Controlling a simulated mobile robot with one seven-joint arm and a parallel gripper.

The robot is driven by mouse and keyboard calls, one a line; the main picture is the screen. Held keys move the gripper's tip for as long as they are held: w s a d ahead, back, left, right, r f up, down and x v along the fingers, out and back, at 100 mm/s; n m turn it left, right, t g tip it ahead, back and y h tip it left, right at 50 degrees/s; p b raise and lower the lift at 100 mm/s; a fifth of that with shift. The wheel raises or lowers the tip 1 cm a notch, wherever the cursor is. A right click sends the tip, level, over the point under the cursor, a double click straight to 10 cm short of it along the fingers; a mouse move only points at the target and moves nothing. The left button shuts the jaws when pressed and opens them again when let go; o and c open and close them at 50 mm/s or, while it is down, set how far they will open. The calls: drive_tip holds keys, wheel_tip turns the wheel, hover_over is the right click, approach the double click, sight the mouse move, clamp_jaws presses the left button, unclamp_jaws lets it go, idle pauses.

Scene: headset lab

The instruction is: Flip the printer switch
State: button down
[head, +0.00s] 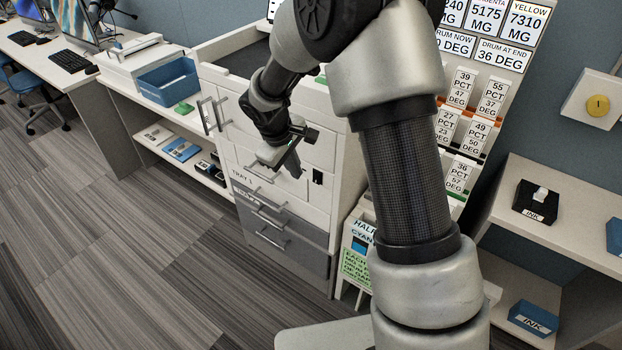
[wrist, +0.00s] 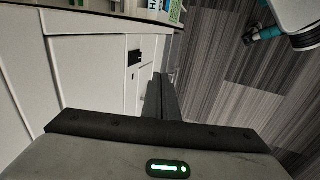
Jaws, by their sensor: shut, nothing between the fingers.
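The printer (head: 318,150) is a large white cabinet with drawers, one labelled TRAY 1. A small black switch (head: 317,177) sits on its front, near the right edge. In the wrist view the black switch (wrist: 134,57) shows on the white panel, left of and above my fingers. My gripper (head: 296,171) is shut and empty in front of the printer, just left of the switch in the head view and apparently apart from it. In the wrist view my gripper (wrist: 161,84) points along the printer's front. Whether the switch is on or off is too small to tell.
Drawer handles (head: 270,240) stick out below my gripper. A stand with labelled cartridges (head: 465,90) is right of the printer, partly behind my arm. A blue bin (head: 168,82) sits on the left counter. The floor (head: 130,250) in front is clear.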

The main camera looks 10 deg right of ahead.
sight(312, 179)
drive_tip(key=shift+f, duration=0.1)
drive_tip(key=shift+w+d+f, duration=0.85)
drive_tip(key=shift+f, duration=0.8)
drive_tip(key=shift+w+d+f, duration=0.85)
drive_tip(key=shift+d+f, duration=0.05)
drive_tip(key=shift+f, duration=0.7)
drive_tip(key=shift+w+d+f, duration=0.85)
drive_tip(key=shift+f, duration=0.8)
drive_tip(key=shift+w+d+f+b, duration=0.15)
drive_tip(key=shift+w+f+b, duration=0.1)
drive_tip(key=shift+b, duration=0.35)
drive_tip(key=shift+s+r, duration=0.1)
drive_tip(key=shift+r, duration=0.1)
drive_tip(key=shift+r+p, duration=0.1)
drive_tip(key=shift+p, duration=0.2)
